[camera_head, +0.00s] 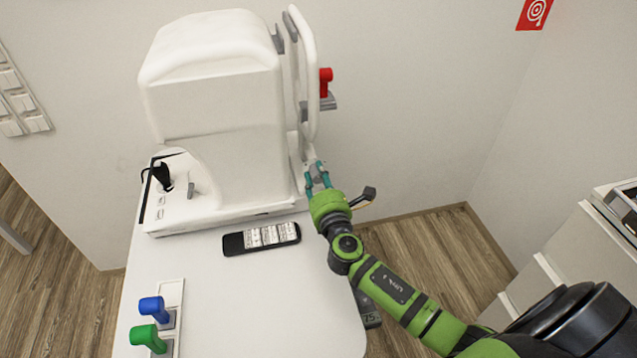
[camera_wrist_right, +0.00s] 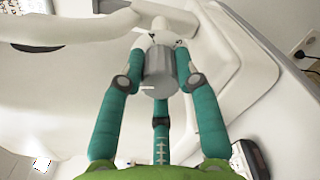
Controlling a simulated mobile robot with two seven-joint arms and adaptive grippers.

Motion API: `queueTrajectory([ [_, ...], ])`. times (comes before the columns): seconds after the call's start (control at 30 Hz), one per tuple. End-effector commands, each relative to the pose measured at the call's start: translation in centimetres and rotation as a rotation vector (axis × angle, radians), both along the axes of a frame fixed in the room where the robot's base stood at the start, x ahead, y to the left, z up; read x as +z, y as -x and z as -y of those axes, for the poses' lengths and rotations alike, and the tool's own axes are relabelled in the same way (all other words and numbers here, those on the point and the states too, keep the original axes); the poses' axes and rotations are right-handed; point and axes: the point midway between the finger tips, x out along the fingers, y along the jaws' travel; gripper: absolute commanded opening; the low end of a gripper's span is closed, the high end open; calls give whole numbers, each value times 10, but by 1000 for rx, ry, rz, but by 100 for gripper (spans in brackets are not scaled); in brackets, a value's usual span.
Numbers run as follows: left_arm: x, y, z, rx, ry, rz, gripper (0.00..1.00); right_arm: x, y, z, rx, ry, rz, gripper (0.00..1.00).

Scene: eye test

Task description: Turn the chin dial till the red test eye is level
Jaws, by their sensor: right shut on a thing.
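The red test eye (camera_head: 326,82) sits on a grey bracket (camera_head: 328,103) at the headrest frame of the white machine (camera_head: 215,90); I cannot tell whether it is level. The chin dial (camera_wrist_right: 159,76) is a grey cylinder below the chin rest, with a short white mark near its end. My right gripper (camera_head: 317,176) is at the foot of the headrest frame. In the right wrist view its teal fingers are shut around the dial. In the head view the fingers mostly hide the dial. My left gripper is not in view.
The machine stands on a white table (camera_head: 240,310). A black tray with white labelled pieces (camera_head: 262,238) lies in front of it. A blue test eye (camera_head: 152,306) and a green one (camera_head: 148,338) stand front left. A black joystick (camera_head: 162,174) is on the machine's base.

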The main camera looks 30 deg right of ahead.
Motion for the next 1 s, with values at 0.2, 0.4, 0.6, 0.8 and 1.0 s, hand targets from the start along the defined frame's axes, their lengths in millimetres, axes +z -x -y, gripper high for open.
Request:
queueTrajectory([
  [0.2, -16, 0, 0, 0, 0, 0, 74, 0, 0, 2, -4, -200, 58, 0],
  [0.4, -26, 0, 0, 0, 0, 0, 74, 0, 0, 2, -4, -385, 106, 0],
  [0.6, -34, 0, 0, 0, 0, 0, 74, 0, 0, 2, -5, -568, 154, 0],
  [0.8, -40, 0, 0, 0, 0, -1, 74, 0, 0, 2, -4, -751, 201, 0],
  [1.0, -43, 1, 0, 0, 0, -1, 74, 1, 0, 3, -4, -921, 246, 0],
])
